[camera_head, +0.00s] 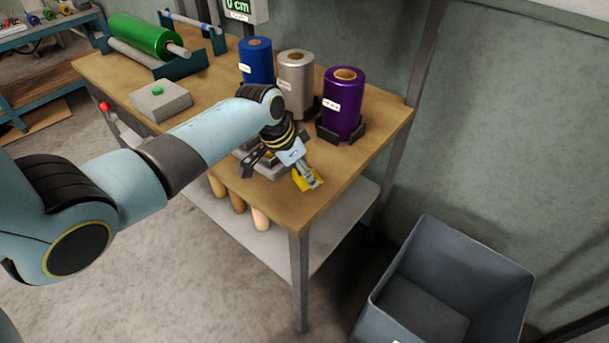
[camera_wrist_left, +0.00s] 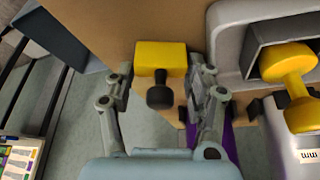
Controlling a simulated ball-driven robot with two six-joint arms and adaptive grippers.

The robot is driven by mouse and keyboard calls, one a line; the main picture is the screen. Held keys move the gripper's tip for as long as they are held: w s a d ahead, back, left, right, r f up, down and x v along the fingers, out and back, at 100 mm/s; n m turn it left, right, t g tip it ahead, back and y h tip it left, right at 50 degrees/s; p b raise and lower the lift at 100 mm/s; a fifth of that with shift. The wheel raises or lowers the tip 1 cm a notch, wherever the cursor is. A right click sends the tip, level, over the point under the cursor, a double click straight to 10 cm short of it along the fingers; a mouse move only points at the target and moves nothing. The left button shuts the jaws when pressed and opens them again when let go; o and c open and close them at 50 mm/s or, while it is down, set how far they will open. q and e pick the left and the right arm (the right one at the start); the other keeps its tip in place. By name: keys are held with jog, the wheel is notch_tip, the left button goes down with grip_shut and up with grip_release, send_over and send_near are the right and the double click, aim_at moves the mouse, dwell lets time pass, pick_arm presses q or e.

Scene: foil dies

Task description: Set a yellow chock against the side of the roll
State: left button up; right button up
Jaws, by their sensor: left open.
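A yellow chock (camera_head: 309,180) with a dark knob lies on the wooden table near its front right corner. In the left wrist view the yellow chock (camera_wrist_left: 160,58) sits between the fingertips of my left gripper (camera_wrist_left: 160,92), which is open with gaps on both sides. In the head view my left gripper (camera_head: 302,174) is low at the chock and partly covers it. A purple roll (camera_head: 342,105), a silver roll (camera_head: 295,85) and a blue roll (camera_head: 256,62) stand upright behind it, with dark blocks at the purple roll's base. My right gripper is not in view.
A green roll (camera_head: 143,36) lies on a stand at the back left. A grey box with a green button (camera_head: 160,100) is on the table. A grey bin (camera_head: 450,280) stands on the floor at right. A yellow knobbed piece (camera_wrist_left: 290,75) lies in a grey holder (camera_wrist_left: 232,45).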

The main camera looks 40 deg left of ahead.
pick_arm(q)
jog(key=shift+c, duration=0.4)
jog(key=c, duration=0.8)
jog(key=shift+o, duration=0.2)
jog(key=shift+r, duration=0.1)
